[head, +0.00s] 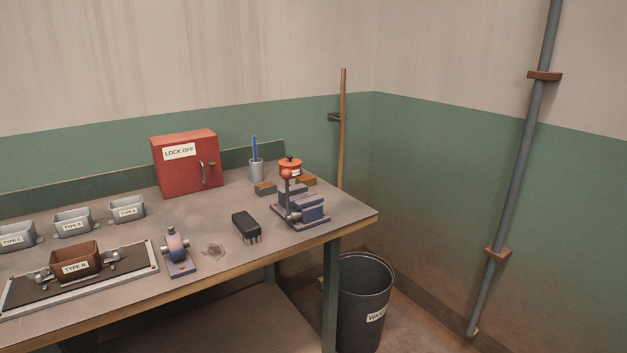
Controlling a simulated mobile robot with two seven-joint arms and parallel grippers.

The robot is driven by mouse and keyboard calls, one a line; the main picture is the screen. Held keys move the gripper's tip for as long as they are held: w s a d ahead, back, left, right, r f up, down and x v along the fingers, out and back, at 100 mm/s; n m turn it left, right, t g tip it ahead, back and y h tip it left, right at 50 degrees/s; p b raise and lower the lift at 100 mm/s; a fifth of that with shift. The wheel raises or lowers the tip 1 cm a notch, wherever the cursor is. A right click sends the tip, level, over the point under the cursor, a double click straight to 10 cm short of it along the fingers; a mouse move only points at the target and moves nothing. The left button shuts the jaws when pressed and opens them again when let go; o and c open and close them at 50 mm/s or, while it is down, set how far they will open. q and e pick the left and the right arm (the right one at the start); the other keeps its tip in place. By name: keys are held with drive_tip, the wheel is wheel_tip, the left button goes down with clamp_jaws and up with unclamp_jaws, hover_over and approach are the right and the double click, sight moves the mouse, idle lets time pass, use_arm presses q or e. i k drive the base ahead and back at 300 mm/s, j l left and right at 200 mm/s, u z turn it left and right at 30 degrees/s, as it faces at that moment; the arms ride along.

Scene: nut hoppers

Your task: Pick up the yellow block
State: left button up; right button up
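A small yellow-brown block (307,180) lies near the back right of the workbench, the only block here close to yellow. Neither of my grippers shows in the head view.
A grey block with an orange-brown top (265,188) lies left of the device. A cup with a blue stick (257,170), a red LOCK OFF box (186,164) and a black brush-like block (246,227) stand nearby. A waste bin (362,300) stands beside the workbench (225,262).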

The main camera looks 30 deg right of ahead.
sight(308, 179)
drive_tip(key=i+l, duration=0.1)
drive_tip(key=l, duration=1.2)
drive_tip(key=i+l, duration=0.15)
drive_tip(key=l, duration=1.15)
drive_tip(key=i+l, duration=0.15)
drive_tip(key=l, duration=0.45)
drive_tip(key=l+z, duration=0.1)
drive_tip(key=l, duration=0.55)
drive_tip(key=i, duration=0.05)
